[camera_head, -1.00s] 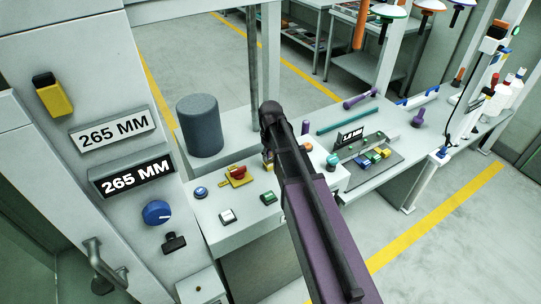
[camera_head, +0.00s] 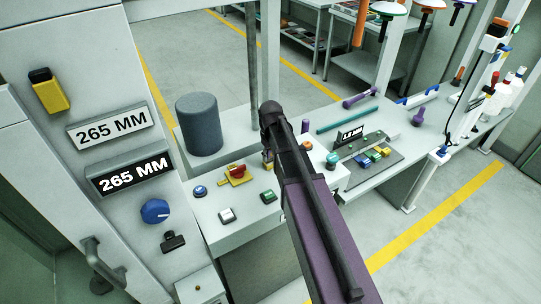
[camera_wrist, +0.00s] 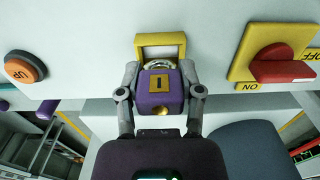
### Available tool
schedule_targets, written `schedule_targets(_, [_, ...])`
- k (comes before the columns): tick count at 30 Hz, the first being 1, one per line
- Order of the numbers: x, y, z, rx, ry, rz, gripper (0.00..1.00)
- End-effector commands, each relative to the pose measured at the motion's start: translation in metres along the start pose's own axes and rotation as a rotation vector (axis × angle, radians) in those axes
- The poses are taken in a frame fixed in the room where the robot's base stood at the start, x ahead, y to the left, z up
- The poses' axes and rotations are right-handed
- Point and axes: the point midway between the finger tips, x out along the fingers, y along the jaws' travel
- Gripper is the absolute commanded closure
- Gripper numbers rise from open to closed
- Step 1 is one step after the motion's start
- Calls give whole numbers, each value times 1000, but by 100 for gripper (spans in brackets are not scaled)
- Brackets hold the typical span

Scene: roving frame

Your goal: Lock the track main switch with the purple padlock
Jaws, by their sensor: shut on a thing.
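The purple padlock (camera_wrist: 152,101), with a yellow label, is between the fingers of my gripper (camera_wrist: 160,90) in the wrist view. Its silver shackle reaches into the opening of a yellow bracket (camera_wrist: 161,40) on the pale panel; I cannot tell whether it passes through. A red rotary switch (camera_wrist: 284,68) on a yellow plate is right of the padlock, with ON and OFF marks. The switch also shows in the head view (camera_head: 237,171), left of my gripper (camera_head: 267,160). There my own arm hides most of the padlock.
An orange UP button (camera_wrist: 25,67) is left of the bracket in the wrist view. In the head view, blue (camera_head: 200,191), white (camera_head: 226,215) and green (camera_head: 268,196) buttons surround the switch. A dark grey cylinder (camera_head: 199,125) stands behind them.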

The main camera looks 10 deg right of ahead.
Motion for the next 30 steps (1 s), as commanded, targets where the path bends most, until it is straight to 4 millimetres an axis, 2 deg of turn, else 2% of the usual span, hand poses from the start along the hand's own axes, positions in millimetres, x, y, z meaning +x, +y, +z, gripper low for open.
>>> schedule_targets(23, [15,0,0,0,0,0,94])
schedule_targets(24, [14,0,0,0,0,0,46])
schedule_targets(26, [14,0,0,0,0,0,29])
schedule_targets(27, [14,0,0,0,0,0,17])
schedule_targets(28, [14,0,0,0,0,0,12])
schedule_targets(30, [14,0,0,0,0,0,12])
